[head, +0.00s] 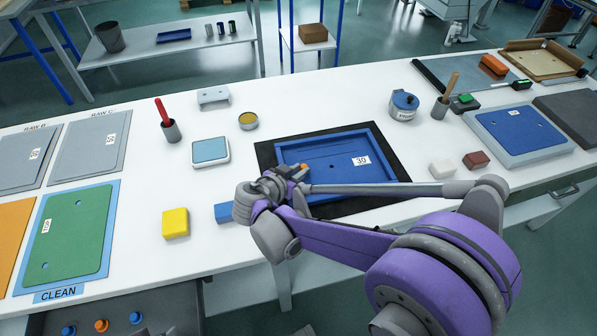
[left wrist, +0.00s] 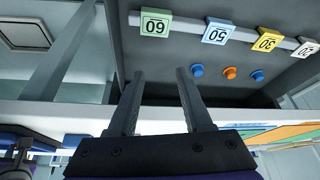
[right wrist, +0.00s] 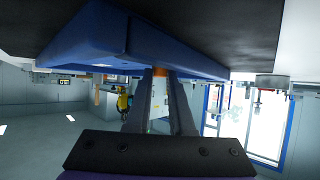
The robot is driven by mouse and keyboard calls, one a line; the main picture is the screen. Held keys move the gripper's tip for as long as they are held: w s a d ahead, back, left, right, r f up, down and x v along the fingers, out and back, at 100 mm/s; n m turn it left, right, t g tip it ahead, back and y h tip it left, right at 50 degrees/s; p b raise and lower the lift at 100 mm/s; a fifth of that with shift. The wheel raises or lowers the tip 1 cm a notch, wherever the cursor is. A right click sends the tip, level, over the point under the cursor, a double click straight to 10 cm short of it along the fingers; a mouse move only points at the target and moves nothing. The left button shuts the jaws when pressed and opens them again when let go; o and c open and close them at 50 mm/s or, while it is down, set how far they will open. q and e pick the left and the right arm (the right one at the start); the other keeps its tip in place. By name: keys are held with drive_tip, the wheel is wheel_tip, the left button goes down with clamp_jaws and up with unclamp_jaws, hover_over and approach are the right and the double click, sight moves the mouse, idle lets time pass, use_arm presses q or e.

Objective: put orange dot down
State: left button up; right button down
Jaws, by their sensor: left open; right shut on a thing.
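My right gripper (head: 290,180) is at the near left corner of the blue tray frame (head: 385,172). A small orange piece (head: 304,167) shows at its fingertips; this looks like the orange dot. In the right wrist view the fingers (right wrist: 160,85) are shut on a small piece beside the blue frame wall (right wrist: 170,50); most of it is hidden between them. My left gripper (left wrist: 160,75) is open and empty below the bench front. In the left wrist view an orange knob (left wrist: 230,72) sits between two blue ones on a grey panel.
A black mat (head: 265,155) lies under the blue frame, which bears a white 30 label (head: 361,160). A yellow block (head: 175,223) and a blue block (head: 225,212) stand to the left. Number tags (left wrist: 155,27) hang on a rail near my left gripper.

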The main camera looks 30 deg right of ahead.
drive_tip(key=c, duration=0.7)
unclamp_jaws()
drive_tip(key=shift+f, duration=0.1)
drive_tip(key=shift+c, duration=0.2)
use_arm(q)
drive_tip(key=shift+r+p, duration=0.9)
use_arm(e)
drive_tip(key=v, duration=1.2)
